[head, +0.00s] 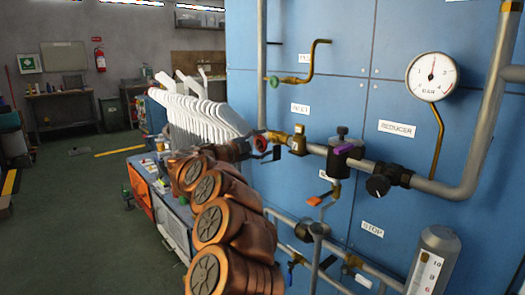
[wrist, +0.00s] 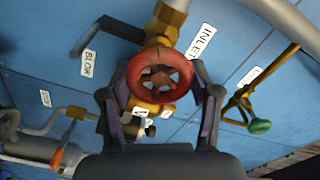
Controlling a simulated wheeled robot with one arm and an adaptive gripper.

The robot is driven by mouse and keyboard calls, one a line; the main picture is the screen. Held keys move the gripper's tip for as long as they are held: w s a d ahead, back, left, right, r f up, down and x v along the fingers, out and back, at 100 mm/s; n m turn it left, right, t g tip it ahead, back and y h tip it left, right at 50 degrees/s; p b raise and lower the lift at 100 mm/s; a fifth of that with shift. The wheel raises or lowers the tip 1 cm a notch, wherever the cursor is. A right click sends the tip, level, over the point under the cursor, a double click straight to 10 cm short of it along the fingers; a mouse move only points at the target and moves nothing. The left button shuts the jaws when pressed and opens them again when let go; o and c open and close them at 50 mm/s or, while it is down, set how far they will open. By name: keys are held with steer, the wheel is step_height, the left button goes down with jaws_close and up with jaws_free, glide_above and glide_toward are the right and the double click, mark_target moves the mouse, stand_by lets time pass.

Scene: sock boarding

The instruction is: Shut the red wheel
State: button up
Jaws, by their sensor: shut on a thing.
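The red wheel (wrist: 160,72) is a small round handwheel with spokes, on a brass valve on the pipe by the INLET label. In the wrist view my gripper (wrist: 161,84) has one finger on each side of the wheel, and the fingers are shut on its rim. In the head view the red wheel (head: 260,143) shows small at the end of my copper-coloured arm, with my dark gripper (head: 261,148) around it. The wheel's stem and the far side of its rim are hidden.
A green knob (wrist: 260,126) on a brass pipe is right of my gripper. White sock boards (head: 200,115) stand left of the panel.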

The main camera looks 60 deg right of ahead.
steer(key=m+b, duration=0.2)
steer(key=f+m+b, duration=0.1)
steer(key=m, duration=0.1)
steer(key=shift+f+m+b, duration=0.1)
steer(key=shift+m+b, duration=0.2)
steer(key=shift+b, duration=0.1)
steer(key=m+b, duration=0.4)
steer(key=m, duration=0.1)
steer(key=shift+f, duration=0.1)
steer(key=m+b, duration=0.2)
steer(key=m, duration=0.8)
steer(key=shift+w+b, duration=0.15)
steer(key=shift+b, duration=0.25)
steer(key=m+b, duration=0.1)
steer(key=m, duration=0.4)
steer(key=shift+d, duration=0.1)
steer(key=m, duration=0.4)
steer(key=m+b, duration=0.1)
steer(key=m, duration=0.1)
steer(key=shift+w+r, duration=0.25)
steer(key=m+b, duration=0.1)
steer(key=m, duration=0.4)
steer(key=shift+d+r+m, duration=0.1)
steer(key=shift+r+m, duration=0.05)
steer(key=shift+m, duration=0.25)
steer(key=m, duration=0.4)
steer(key=shift+r+m, duration=0.1)
steer(key=shift+m, duration=0.2)
